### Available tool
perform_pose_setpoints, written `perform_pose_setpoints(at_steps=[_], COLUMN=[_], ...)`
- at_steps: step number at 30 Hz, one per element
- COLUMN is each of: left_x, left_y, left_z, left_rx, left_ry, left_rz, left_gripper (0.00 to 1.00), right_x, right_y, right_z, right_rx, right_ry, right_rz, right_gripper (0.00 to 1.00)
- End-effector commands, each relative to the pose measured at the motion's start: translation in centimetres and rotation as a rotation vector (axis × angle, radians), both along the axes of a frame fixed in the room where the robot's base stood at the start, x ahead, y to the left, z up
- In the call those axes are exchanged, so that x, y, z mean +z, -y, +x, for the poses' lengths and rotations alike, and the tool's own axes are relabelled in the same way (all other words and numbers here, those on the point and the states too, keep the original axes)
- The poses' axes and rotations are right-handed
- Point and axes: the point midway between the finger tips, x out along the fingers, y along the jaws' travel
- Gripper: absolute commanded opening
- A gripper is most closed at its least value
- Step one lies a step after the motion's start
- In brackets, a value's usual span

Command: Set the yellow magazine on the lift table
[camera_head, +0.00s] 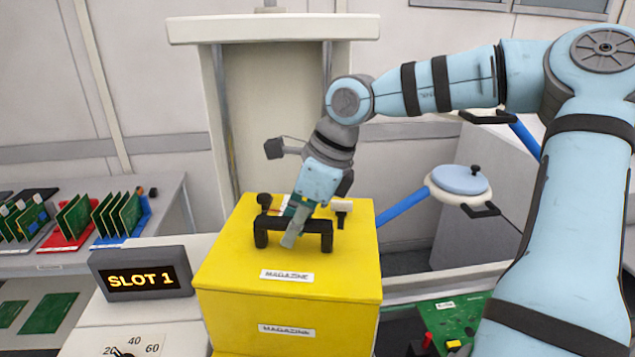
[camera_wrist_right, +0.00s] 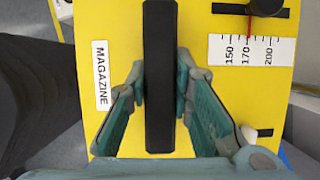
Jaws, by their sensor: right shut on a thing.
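The yellow magazine (camera_head: 240,270) is a box with MAGAZINE labels and a black handle (camera_head: 318,228) on top. It stands upright in the middle of the head view, its lower end cut off by the frame. My right gripper (camera_head: 292,232) points down over the handle. In the right wrist view, the gripper's fingers (camera_wrist_right: 160,90) are shut on the handle (camera_wrist_right: 160,40), one on each side, above the yellow top (camera_wrist_right: 110,30). What bears the magazine is hidden, and I cannot tell which surface is the lift table. My left gripper is out of view.
A SLOT 1 display (camera_head: 142,281) stands close to the magazine's left. Green boards in coloured holders sit on a grey bench (camera_head: 168,200) at left. A pale upright frame (camera_head: 215,110) rises behind. Blue bars and a round blue disc (camera_head: 460,179) are at right, near my arm.

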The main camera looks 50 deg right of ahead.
Motion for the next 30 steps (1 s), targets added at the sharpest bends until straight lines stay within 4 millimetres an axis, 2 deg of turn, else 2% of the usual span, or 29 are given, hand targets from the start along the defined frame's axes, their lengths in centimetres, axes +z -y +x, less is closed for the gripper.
perform_pose_setpoints(at_steps=[3,6,14,24,30], left_x=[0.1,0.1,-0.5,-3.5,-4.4], left_y=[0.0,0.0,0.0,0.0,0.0], left_z=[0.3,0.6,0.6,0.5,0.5], left_rx=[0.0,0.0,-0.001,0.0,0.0], left_ry=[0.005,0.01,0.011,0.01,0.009], left_rz=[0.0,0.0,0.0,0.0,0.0], left_gripper=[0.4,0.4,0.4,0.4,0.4], right_x=[-3.1,-4.9,-7.0,-10.7,-11.8], right_y=[-0.6,-1.0,-1.3,-1.3,-1.3], right_z=[0.5,0.7,0.9,0.8,0.8], right_rx=[0.113,0.181,0.238,0.237,0.236], right_ry=[0.001,0.003,0.01,0.008,0.008], right_rz=[-0.001,-0.003,-0.006,-0.006,-0.006], right_gripper=[0.0,0.0,0.0,0.0,0.0])
